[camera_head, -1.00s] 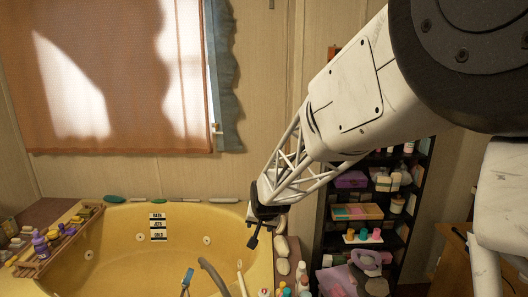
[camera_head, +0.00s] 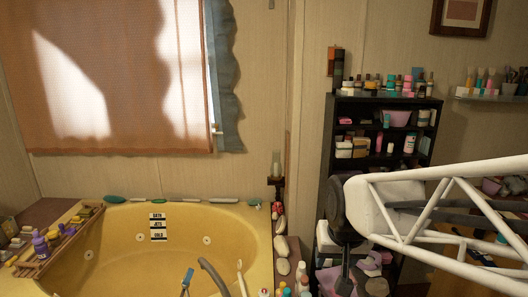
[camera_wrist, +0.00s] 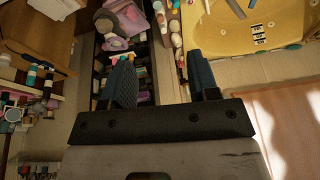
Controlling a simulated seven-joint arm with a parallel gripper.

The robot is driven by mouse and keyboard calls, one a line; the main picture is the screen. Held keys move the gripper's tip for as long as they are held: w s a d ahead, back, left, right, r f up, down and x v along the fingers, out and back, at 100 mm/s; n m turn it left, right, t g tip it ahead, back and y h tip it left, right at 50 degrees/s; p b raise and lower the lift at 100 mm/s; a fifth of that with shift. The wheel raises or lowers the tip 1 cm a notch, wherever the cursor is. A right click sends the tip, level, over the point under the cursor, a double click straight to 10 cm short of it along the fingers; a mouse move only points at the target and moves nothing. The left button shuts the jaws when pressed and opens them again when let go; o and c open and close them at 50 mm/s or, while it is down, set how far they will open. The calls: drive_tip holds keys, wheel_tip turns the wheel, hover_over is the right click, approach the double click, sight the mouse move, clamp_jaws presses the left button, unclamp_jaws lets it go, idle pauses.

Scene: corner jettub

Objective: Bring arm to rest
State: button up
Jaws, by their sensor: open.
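My gripper (camera_wrist: 160,62) shows in the wrist view with its two blue-grey finger pads apart and nothing between them. Past the fingers lie the side of the dark shelf unit and the tub's edge. In the head view my white lattice arm link reaches in from the right edge, in front of the shelf unit. A dark joint is at its left end, with a dark part hanging below it. The gripper's fingers cannot be made out clearly in that view.
The yellow corner tub (camera_head: 110,222) fills the lower left. Bottles (camera_head: 285,290) and stones (camera_head: 281,246) line its right rim. The black shelf unit (camera_head: 388,104), full of toiletries, stands behind my arm. A wooden tray (camera_head: 38,265) lies at left.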

drive_tip(key=s+d+g, duration=0.1)
drive_tip(key=s+d, duration=0.2)
drive_tip(key=s, duration=1)
drive_tip(key=shift+s+d+h, duration=0.15)
drive_tip(key=shift+d+h, duration=0.15)
drive_tip(key=shift+d, duration=0.1)
idle(1.0)
